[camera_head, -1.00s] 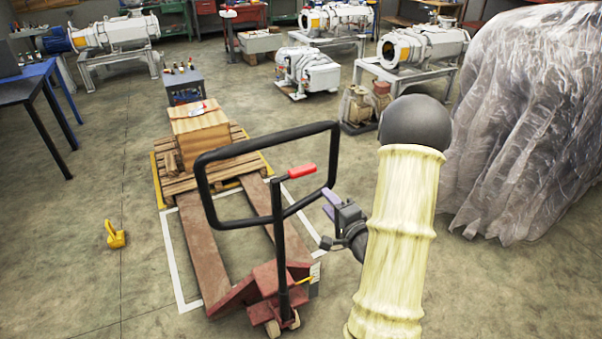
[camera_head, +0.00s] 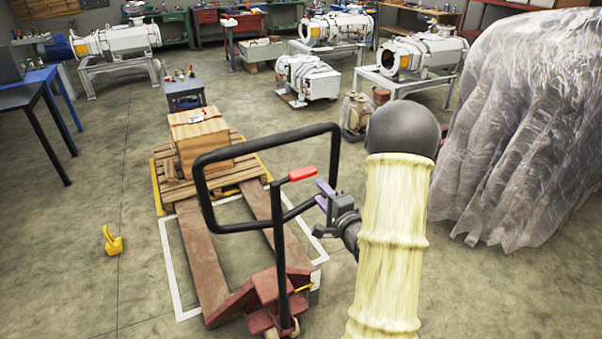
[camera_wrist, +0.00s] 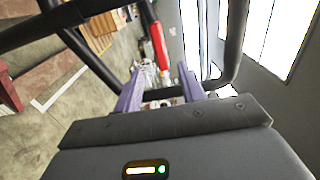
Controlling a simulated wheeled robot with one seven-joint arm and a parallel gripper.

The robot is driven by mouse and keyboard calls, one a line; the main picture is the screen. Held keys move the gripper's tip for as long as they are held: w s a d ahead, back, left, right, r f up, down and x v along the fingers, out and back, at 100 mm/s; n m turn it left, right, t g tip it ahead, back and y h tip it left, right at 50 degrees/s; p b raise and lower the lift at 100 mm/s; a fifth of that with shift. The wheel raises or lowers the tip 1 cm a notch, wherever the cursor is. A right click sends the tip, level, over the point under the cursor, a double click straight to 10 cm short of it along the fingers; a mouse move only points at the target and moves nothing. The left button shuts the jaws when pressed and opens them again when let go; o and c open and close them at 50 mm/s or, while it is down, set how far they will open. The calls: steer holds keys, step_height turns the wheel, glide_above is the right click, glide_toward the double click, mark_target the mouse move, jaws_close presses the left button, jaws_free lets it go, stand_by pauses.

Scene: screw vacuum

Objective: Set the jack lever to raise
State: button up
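The pallet jack (camera_head: 262,295) stands with its forks running toward the wooden pallet. Its black loop handle (camera_head: 262,146) rises upright, and the jack lever with a red grip (camera_head: 302,173) sticks out to the right inside the loop. My gripper (camera_head: 323,195) has purple fingers, close to the right side of the loop and a little right of and below the red grip. In the wrist view the fingers (camera_wrist: 161,70) are apart with nothing held between them. The red grip (camera_wrist: 158,45) shows just beyond the fingertips, apart from them as far as I can see.
A wooden crate (camera_head: 200,148) sits on the pallet (camera_head: 170,190). A yellow object (camera_head: 113,240) lies on the floor at left. A plastic-covered bulk (camera_head: 520,130) stands at right. White machines on stands are at the back.

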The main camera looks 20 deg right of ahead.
mark_target(301, 170)
steer(key=w+p, duration=0.1)
steer(key=w, duration=0.5)
steer(key=w+p, duration=0.2)
steer(key=w, duration=0.4)
steer(key=shift+w+a, duration=0.2)
steer(key=shift+w, duration=0.05)
steer(key=shift+c, duration=0.2)
